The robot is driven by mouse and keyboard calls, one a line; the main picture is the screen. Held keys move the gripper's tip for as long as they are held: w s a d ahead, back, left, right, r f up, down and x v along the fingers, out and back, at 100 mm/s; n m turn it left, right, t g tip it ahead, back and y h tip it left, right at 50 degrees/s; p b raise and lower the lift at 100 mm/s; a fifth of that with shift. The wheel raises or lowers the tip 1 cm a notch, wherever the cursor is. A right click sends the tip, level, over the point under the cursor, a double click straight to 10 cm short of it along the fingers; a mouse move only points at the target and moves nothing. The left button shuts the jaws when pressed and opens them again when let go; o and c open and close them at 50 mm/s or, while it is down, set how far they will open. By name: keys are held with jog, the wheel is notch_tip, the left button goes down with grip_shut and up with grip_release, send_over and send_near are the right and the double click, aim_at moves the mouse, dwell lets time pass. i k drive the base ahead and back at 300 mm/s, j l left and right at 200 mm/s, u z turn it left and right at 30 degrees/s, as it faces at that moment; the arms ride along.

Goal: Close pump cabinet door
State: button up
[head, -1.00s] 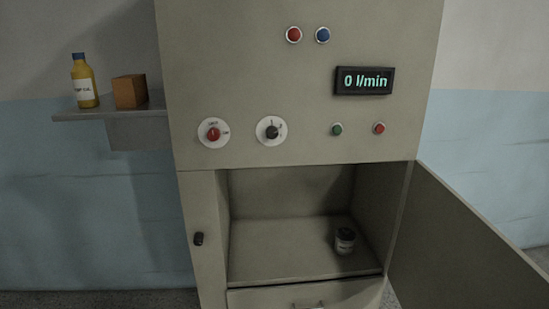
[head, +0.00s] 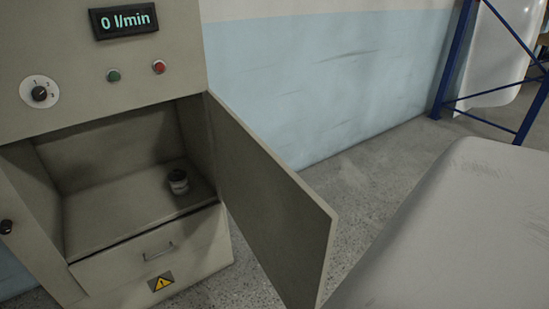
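The pump cabinet (head: 55,72) stands at the left in the head view. Its grey door (head: 268,205) is hinged on the right side of the opening and stands wide open, swung out toward me. A small jar (head: 178,181) with a dark lid sits on the floor of the open compartment. A drawer (head: 155,250) below the compartment is shut. A dark latch or handle (head: 6,227) shows on the cabinet front left of the opening. My gripper is not in view.
A large pale grey rounded shell (head: 455,225) fills the lower right, close to the door's free edge. A blue rack (head: 450,60) stands at the back right. Speckled floor (head: 345,170) is clear between the door and the wall.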

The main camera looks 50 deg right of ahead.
aim_at(290, 231)
jog(key=k+l, duration=0.1)
jog(key=l, duration=0.4)
jog(key=k+l, duration=0.1)
jog(key=l, duration=0.9)
jog(key=k+l+u, duration=0.1)
jog(key=l, duration=0.4)
jog(key=k, duration=0.05)
